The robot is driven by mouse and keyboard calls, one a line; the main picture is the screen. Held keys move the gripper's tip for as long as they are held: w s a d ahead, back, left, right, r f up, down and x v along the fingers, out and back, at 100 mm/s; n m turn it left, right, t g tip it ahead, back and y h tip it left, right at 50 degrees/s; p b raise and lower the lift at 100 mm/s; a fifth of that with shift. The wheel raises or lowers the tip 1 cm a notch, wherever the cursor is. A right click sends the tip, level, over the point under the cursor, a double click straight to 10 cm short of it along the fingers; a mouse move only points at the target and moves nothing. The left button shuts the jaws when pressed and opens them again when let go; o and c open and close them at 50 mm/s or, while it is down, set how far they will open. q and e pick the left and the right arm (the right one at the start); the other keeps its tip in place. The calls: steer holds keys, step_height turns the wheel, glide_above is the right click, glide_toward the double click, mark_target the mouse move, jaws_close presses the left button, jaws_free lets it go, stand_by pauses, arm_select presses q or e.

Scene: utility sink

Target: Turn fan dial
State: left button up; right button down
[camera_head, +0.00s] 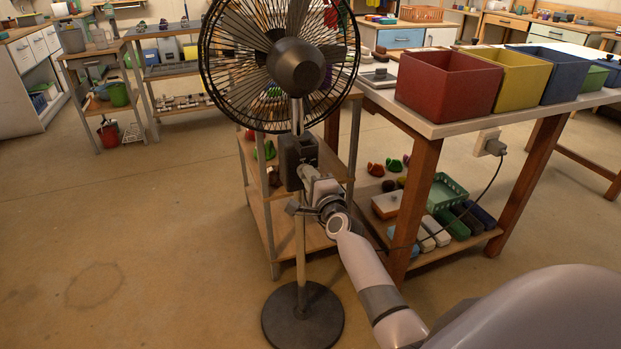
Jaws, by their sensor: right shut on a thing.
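A black pedestal fan (296,64) stands in the middle of the view on a pale pole with a round dark base (302,317). Its dark control box (297,155) sits on the pole below the fan head. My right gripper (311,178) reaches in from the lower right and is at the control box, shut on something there. The dial is hidden behind the gripper, so I cannot tell which way it points. My left gripper is not in view.
A wooden table to the right holds red (448,86), yellow (515,78) and blue (552,75) bins. A cord (484,188) hangs from a plug at the table edge. A shelf unit (262,200) stands just behind the fan. The floor at left is clear.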

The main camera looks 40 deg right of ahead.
steer(key=shift+m, duration=0.6)
steer(key=c, duration=1.1)
jaws_free()
steer(key=shift+p+v, duration=0.8)
steer(key=shift+v, duration=2.8)
steer(key=s+a+f+n+g+y+p, duration=0.1)
steer(key=s+a+n+g+y+p, duration=0.1)
steer(key=s+a+n, duration=0.3)
steer(key=s+a+f+n+g+y+p, duration=0.2)
steer(key=s+a+n+p, duration=0.3)
steer(key=s+n, duration=0.6)
steer(key=s+a+f+n+g+y+p, duration=0.2)
steer(key=s+a+n+g+p, duration=0.1)
steer(key=s+a+n, duration=0.4)
steer(key=shift+s+a+f+n+y+p, duration=0.15)
steer(key=shift+s+n+p, duration=0.2)
steer(key=shift+s+n, duration=0.35)
steer(key=shift+s+a+f+n+y+p, duration=0.15)
steer(key=shift+s+n+p, duration=0.25)
steer(key=shift+s, duration=0.45)
